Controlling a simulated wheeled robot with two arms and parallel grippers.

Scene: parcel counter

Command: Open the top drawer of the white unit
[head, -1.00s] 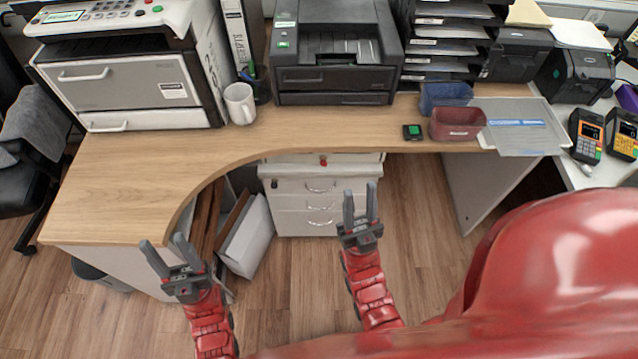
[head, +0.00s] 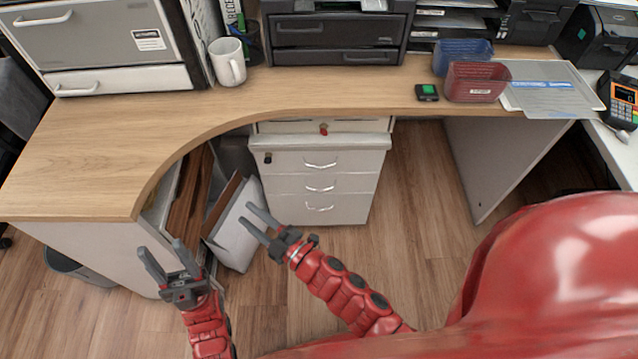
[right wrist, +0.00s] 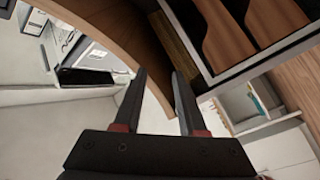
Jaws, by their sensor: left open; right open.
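The white unit (head: 275,205) stands on the floor under the desk, with three drawers and a silver handle on each. Its top drawer (head: 300,164) is shut; the top handle (head: 320,165) is in plain view. My right gripper (head: 257,222) is open and empty, in front of the unit's lower left side and near a tilted white box. In the right wrist view its fingers (right wrist: 160,95) are apart with nothing between them. My left gripper (head: 164,262) is open and empty, further left, below the desk's curved edge.
The wooden desk (head: 100,150) overhangs the unit. A tilted white box (head: 236,240) and brown boards (head: 190,210) stand left of the unit. A desk side panel (head: 500,165) is at the right. The floor between unit and panel is clear.

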